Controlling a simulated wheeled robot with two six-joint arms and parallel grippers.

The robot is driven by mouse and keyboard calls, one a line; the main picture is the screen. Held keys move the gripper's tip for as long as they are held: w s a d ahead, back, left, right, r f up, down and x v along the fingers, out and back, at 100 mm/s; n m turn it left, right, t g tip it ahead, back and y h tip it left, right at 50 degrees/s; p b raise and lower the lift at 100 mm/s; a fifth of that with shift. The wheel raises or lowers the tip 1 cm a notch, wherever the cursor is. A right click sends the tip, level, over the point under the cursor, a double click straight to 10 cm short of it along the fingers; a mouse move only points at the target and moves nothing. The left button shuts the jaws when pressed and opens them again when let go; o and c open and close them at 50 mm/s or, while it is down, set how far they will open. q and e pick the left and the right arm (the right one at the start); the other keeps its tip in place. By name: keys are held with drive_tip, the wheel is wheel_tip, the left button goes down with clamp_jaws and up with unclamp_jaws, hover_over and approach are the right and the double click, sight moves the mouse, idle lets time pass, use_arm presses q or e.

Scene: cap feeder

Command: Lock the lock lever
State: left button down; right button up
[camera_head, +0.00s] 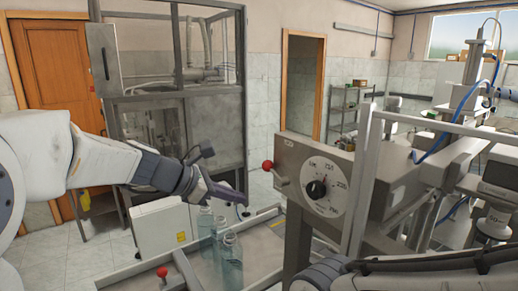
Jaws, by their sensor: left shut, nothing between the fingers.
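A lever with a red ball knob (267,165) sticks out at the left end of a grey metal machine housing (330,155), beside a white dial with a black pointer knob (316,190). A second red ball knob (162,271) sits low on the conveyor frame at the bottom. I cannot tell from the picture which one is the lock lever. My left gripper (238,198) is shut and empty, left of and a little below the upper red knob, apart from it. My right arm crosses the lower right; its gripper is not in view.
Clear bottles (231,258) stand on the conveyor below my left gripper. A metal-framed glass cabinet (175,95) stands behind. An upright grey post (297,235) and a slanted rail (362,180) stand near the dial. Open air lies between my left gripper and the upper knob.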

sight(274, 173)
use_arm(q)
drive_tip(key=w+a+r+n, duration=0.1)
drive_tip(key=w+a+r+n+t, duration=0.1)
drive_tip(key=shift+w+a+r, duration=0.15)
drive_tip(key=shift+w+r, duration=0.1)
drive_tip(key=shift+r, duration=0.1)
use_arm(e)
drive_tip(key=shift+r, duration=0.45)
use_arm(q)
drive_tip(key=p+x, duration=0.3)
drive_tip(key=x, duration=0.7)
drive_tip(key=r+p, duration=0.1)
drive_tip(key=r, duration=0.1)
drive_tip(key=d+r+p, duration=0.1)
drive_tip(key=r+p, duration=0.1)
use_arm(e)
wheel_tip(274, 173, up, 6)
drive_tip(key=shift+f, duration=0.1)
use_arm(q)
drive_tip(key=shift+r+b, duration=0.15)
drive_tip(key=shift+b, duration=0.55)
use_arm(e)
drive_tip(key=shift+f, duration=0.65)
